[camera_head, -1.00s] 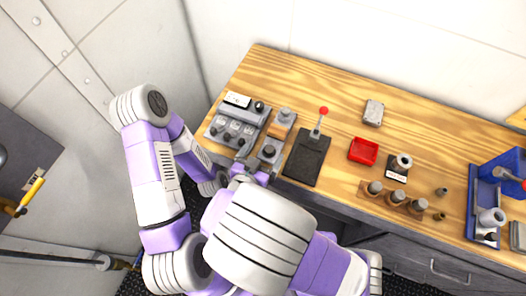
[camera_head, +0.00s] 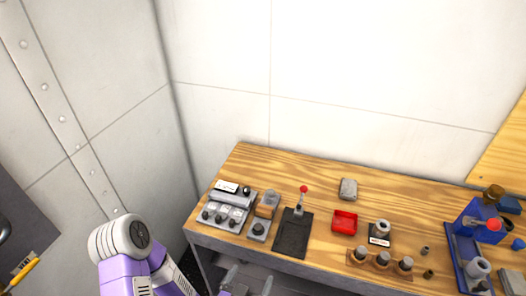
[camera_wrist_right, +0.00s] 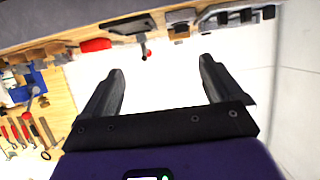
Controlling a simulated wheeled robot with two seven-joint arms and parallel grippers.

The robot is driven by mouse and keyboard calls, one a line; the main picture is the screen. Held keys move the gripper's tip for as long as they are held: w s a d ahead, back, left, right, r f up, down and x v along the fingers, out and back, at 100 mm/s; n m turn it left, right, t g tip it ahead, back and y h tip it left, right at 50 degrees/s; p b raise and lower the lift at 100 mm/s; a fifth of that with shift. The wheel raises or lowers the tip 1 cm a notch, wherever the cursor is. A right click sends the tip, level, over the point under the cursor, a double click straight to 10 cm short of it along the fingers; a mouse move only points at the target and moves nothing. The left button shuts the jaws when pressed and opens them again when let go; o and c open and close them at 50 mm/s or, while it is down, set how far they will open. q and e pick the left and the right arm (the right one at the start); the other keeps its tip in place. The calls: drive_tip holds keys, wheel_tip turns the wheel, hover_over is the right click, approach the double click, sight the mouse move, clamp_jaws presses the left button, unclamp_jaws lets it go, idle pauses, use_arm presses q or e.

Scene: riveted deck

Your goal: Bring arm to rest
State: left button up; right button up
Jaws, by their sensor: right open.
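My right gripper (camera_head: 248,278) shows at the bottom edge of the head view, in front of the bench's front edge, with its two grey fingertips apart. In the right wrist view my right gripper (camera_wrist_right: 160,78) is open, with nothing between its dark fingers. A white and purple arm link of mine stands at the lower left of the head view. My left gripper does not show.
The wooden bench (camera_head: 300,165) carries a switch box (camera_head: 225,207), a lever with a red knob (camera_head: 298,212), a red tray (camera_head: 344,221), a wooden peg holder (camera_head: 380,263) and a blue device (camera_head: 466,240). A white wall (camera_head: 370,80) rises behind it.

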drive_tip(key=w+d+f+n+g+y, duration=0.1)
drive_tip(key=w+d+f+g, duration=0.2)
drive_tip(key=f, duration=0.4)
drive_tip(key=w+d+f+g+y, duration=0.1)
drive_tip(key=d+f+g+y, duration=0.2)
drive_tip(key=f, duration=0.5)
drive_tip(key=s+d+f+g+y, duration=0.4)
drive_tip(key=s+d+f+g, duration=0.2)
drive_tip(key=s+f, duration=0.3)
drive_tip(key=shift+s+d+f, duration=0.35)
drive_tip(key=shift+s+d, duration=0.2)
drive_tip(key=shift+s, duration=0.3)
